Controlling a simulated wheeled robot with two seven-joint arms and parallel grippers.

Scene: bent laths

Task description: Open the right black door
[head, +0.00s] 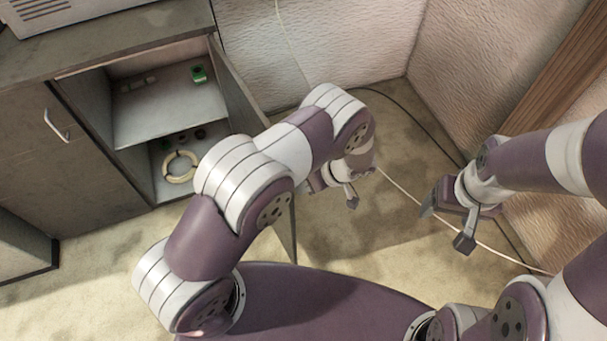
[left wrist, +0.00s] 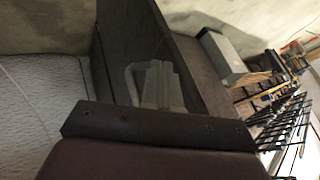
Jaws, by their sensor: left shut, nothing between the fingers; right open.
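The right black door (head: 238,100) of the dark cabinet stands swung wide open, seen nearly edge-on in the head view; my left arm hides much of it. In the left wrist view a dark panel (left wrist: 185,55), apparently this door, rises behind the fingers. A pale bent handle (left wrist: 131,78) shows beside them; I cannot tell whether they touch it. My left gripper (head: 349,194) is shut and empty, to the right of the door. My right gripper (head: 450,228) is open and empty, farther right over the carpet.
The cabinet's left door (head: 60,160) is closed, with a pale handle (head: 57,125). Inside the open side are a shelf (head: 160,110), a green item (head: 198,74) and a cream ring (head: 180,167). A pale cable (head: 415,203) crosses the carpet near the right wall.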

